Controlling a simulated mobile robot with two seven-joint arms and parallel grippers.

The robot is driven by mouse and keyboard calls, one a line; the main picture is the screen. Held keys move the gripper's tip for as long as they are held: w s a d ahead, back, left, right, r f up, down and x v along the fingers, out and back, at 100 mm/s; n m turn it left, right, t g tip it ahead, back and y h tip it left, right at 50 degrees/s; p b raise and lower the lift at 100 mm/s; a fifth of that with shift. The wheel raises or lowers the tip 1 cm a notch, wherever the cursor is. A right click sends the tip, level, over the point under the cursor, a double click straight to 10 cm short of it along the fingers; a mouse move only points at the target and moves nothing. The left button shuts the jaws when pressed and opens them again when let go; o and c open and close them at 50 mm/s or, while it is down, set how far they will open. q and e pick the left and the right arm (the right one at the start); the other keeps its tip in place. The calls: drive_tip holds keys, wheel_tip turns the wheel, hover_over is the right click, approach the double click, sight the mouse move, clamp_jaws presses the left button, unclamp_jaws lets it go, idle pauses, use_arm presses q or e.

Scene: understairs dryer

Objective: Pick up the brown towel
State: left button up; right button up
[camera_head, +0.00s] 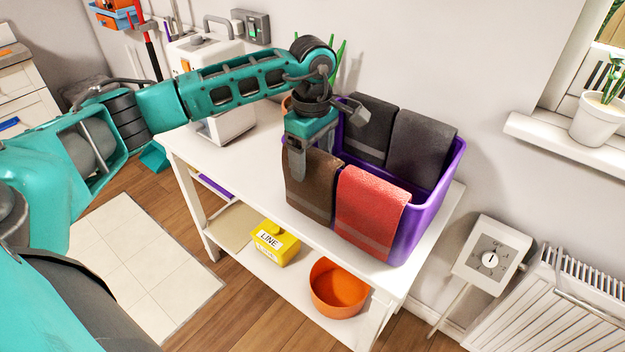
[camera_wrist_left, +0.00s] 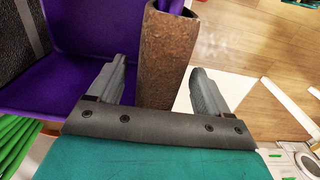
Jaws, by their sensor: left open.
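The brown towel (camera_head: 314,186) hangs over the near wall of the purple bin (camera_head: 427,216), left of a red towel (camera_head: 370,208). In the left wrist view the brown towel (camera_wrist_left: 165,55) drapes over the purple rim. My left gripper (camera_head: 297,165) is above and against the brown towel's left end, pointing down. In the left wrist view my left gripper's fingers (camera_wrist_left: 155,85) are apart, one on the bin's inner side and one on the outer side, with the towel's edge between them. The right gripper does not show.
Two dark towels (camera_head: 420,142) hang on the bin's far wall. The bin stands on a white table (camera_head: 240,172) with a white appliance (camera_head: 222,120) to the left. A yellow box (camera_head: 274,245) and an orange bowl (camera_head: 338,290) are on the lower shelf.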

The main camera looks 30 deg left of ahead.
use_arm(q)
drive_tip(key=shift+f, duration=1.35)
drive_tip(key=shift+c, duration=0.4)
drive_tip(key=c, duration=1)
drive_tip(key=shift+r, duration=0.15)
wheel_tip(320, 180, up, 20)
drive_tip(key=shift+f+p, duration=0.1)
drive_tip(key=shift+p, duration=0.2)
